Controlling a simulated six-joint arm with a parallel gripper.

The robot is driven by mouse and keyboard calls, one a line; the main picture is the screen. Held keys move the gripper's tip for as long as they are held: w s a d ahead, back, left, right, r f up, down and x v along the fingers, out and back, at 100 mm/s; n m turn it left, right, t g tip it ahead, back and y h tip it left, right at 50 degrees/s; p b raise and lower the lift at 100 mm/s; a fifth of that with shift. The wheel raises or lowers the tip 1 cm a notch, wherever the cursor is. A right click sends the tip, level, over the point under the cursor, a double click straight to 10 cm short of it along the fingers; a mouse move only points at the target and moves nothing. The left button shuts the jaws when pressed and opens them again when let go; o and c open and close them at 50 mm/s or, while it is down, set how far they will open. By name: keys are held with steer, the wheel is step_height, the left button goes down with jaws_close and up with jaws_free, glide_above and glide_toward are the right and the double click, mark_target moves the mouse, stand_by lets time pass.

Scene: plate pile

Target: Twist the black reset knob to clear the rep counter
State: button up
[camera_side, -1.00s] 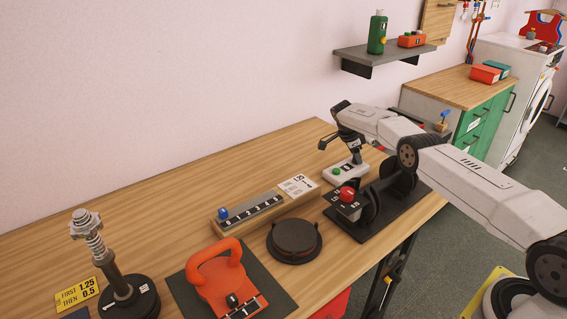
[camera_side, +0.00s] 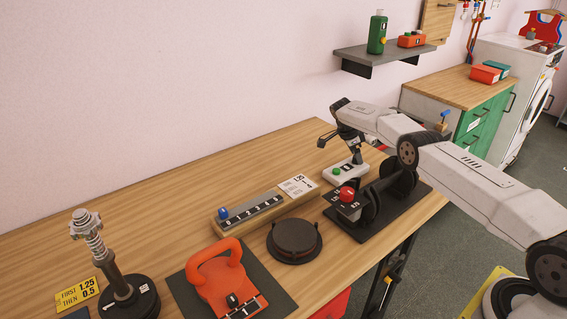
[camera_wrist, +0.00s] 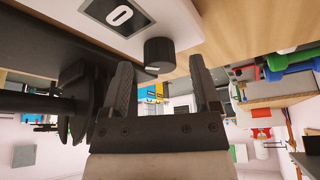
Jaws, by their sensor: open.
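The black reset knob (camera_wrist: 159,54) stands on the white rep counter (camera_wrist: 150,12) in the wrist view. The counter's display (camera_wrist: 118,14) reads 0. My gripper (camera_wrist: 162,66) is open, with one finger on each side of the knob in the picture and a gap beside each. I cannot tell how deep the knob sits between the fingertips. The knob is hard to make out there.
Close by are a black dumbbell stand (camera_side: 375,225) and a red button (camera_side: 347,194). Left along the bench (camera_side: 190,200) are a dark round disc (camera_side: 294,238), a number slider (camera_side: 250,211), an orange kettlebell (camera_side: 222,285) and a post with plates (camera_side: 118,275).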

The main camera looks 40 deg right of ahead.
steer(key=v, duration=0.7)
stand_by(0.5)
